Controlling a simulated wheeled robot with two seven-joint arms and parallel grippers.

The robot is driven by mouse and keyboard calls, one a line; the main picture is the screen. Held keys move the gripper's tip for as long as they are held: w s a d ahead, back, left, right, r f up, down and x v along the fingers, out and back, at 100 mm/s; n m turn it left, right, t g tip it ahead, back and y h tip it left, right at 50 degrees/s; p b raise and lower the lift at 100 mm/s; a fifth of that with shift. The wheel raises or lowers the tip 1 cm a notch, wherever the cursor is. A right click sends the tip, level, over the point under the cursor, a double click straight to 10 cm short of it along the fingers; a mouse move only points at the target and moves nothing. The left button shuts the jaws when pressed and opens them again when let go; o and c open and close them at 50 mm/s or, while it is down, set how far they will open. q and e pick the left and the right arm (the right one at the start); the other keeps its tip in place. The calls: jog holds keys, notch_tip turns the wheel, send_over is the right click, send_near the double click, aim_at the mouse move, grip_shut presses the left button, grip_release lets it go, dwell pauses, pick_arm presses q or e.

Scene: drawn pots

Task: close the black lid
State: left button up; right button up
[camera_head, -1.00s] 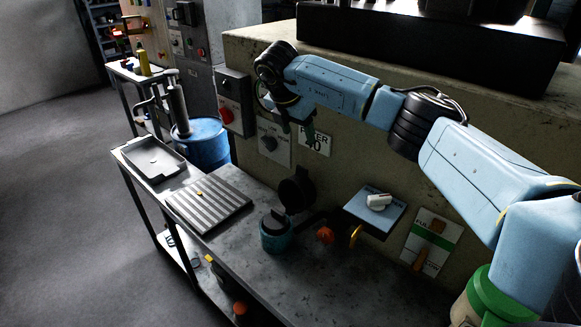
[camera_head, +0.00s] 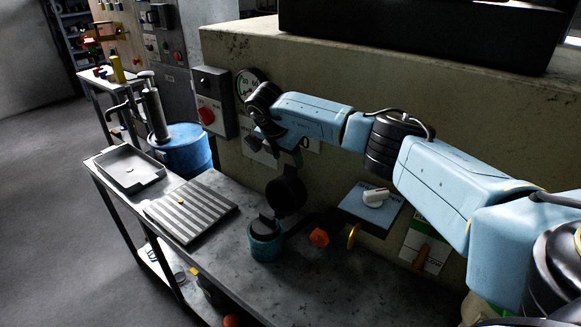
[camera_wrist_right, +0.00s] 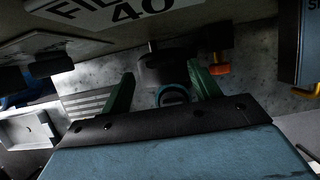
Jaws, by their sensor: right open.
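The black lid (camera_head: 285,195) is a round dark disc standing raised near the machine wall, above and behind a teal pot (camera_head: 265,241). The pot stands on the grey bench and its top looks dark. My right gripper (camera_head: 293,155) is just above the lid in the head view, apart from it, its fingers small and dark there. In the right wrist view its two green fingers (camera_wrist_right: 162,90) are spread with nothing held. The dark lid (camera_wrist_right: 162,66) and the pot's teal rim (camera_wrist_right: 173,95) show beyond and between them. My left gripper is not in view.
An orange knob (camera_head: 319,238) and a yellow handle (camera_head: 353,236) are right of the pot. A ribbed plate (camera_head: 190,211) and grey tray (camera_head: 130,168) lie left. The bench front is clear.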

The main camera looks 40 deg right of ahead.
aim_at(290, 166)
jog(key=x, duration=0.5)
jog(key=shift+d+f, duration=0.1)
jog(key=shift+f, duration=0.15)
jog(key=shift+r, duration=0.1)
grip_shut()
